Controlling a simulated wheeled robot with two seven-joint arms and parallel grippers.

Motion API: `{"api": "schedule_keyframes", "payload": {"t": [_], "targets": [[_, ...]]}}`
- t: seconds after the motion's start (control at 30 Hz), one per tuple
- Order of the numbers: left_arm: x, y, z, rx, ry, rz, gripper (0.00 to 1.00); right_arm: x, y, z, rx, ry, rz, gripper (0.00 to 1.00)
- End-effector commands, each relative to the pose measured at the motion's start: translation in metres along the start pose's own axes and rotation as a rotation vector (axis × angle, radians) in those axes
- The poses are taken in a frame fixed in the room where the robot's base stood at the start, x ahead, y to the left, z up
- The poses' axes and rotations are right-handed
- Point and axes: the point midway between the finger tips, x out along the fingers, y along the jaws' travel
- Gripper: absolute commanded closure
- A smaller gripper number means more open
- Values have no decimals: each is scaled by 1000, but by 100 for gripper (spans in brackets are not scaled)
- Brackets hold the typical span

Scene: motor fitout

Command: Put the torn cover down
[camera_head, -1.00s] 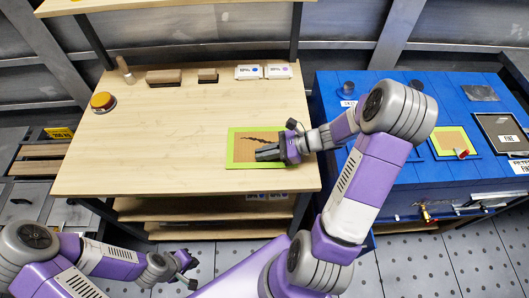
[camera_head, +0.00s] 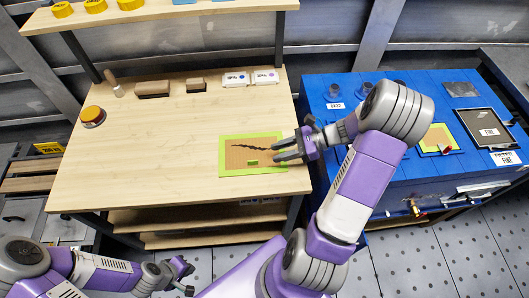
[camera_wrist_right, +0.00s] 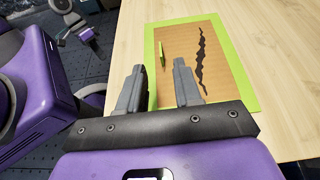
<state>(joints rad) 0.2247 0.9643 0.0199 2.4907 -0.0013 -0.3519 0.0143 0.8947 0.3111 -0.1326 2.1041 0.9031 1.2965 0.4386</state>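The torn cover (camera_head: 240,164) is a brown panel with a bright green frame and a dark jagged tear. It lies flat on the wooden workbench near its right front edge. A small green tab stands on its face. In the right wrist view the cover (camera_wrist_right: 229,50) lies just beyond the fingertips. My right gripper (camera_head: 274,152) is open and empty at the cover's right edge; in the right wrist view its fingers (camera_wrist_right: 161,72) are apart with nothing between them. My left gripper (camera_head: 188,279) is low in front of the bench, away from the cover; its opening is unclear.
The workbench (camera_head: 150,145) is clear left of the cover. At its back stand a brush, brown blocks and white labelled boxes (camera_head: 250,78), with an orange-topped round item at left. A blue cabinet (camera_head: 375,95) on the right carries another green-framed panel (camera_head: 437,139) and a dark framed panel (camera_head: 488,130).

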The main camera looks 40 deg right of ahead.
Motion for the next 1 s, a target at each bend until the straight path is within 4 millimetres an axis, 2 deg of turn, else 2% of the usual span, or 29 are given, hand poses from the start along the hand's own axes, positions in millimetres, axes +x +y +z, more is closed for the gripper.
{"api": "schedule_keyframes", "payload": {"t": [0.1, 0.3, 0.87, 1.0], "targets": [[-6, 2, 0, 0, 0, 0, 100, -20, 0, 1, 1, 1, -2, 66], [-8, 3, 0, 0, 0, 0, 100, -33, 0, 0, 1, 0, 0, 66], [-7, 3, 0, 0, 0, 0, 100, -34, 0, 0, 0, -1, 1, 66], [-17, 6, 1, 0, 0, 0, 100, -38, 0, 10, 0, -1, 0, 66]]}}
